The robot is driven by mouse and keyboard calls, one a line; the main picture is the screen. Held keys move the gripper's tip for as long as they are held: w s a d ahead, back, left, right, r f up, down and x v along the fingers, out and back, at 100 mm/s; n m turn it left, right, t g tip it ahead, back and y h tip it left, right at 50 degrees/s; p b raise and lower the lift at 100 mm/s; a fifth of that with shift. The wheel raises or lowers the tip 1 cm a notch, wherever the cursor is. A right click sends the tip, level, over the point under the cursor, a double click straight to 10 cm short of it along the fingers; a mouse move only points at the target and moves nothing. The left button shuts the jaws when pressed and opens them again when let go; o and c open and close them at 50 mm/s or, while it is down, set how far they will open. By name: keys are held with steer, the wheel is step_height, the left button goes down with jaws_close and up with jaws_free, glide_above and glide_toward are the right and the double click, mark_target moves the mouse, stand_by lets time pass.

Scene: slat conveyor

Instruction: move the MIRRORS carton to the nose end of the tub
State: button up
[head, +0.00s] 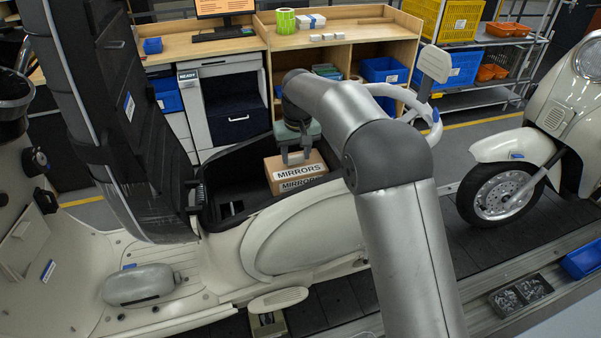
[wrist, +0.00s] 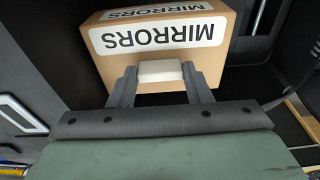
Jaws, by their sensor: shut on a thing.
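The MIRRORS carton (head: 297,180) is a brown box with white labels. It sits within the dark open tub (head: 232,180) under the scooter's raised seat, toward the right part of the tub in the head view. My gripper (head: 297,158) comes down on the carton from above. In the wrist view my gripper (wrist: 160,85) has its two fingers on either side of a small white block at the carton's near edge, and the carton (wrist: 160,45) fills the upper middle. The carton's underside is hidden, so I cannot tell whether it touches the tub floor.
The raised seat (head: 110,110) stands up at the tub's left. My arm crosses over the right side of the scooter body (head: 310,235). A wooden workbench (head: 340,30) stands behind, and another scooter's front wheel (head: 497,192) is at right.

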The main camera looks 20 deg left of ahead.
mark_target(296, 173)
step_height(296, 173, down, 7)
steer(key=b, duration=0.3)
steer(key=shift+f, duration=0.15)
steer(key=shift+f+b, duration=0.25)
steer(key=shift+b, duration=0.15)
steer(key=o, duration=1.4)
steer(key=r+b, duration=0.1)
steer(key=r, duration=0.4)
steer(key=s+d+r+b, duration=0.1)
steer(key=r, duration=0.5)
steer(key=s+r+b, duration=0.1)
steer(key=r, duration=0.5)
steer(key=shift+d+r, duration=0.15)
steer(key=shift+d, duration=0.25)
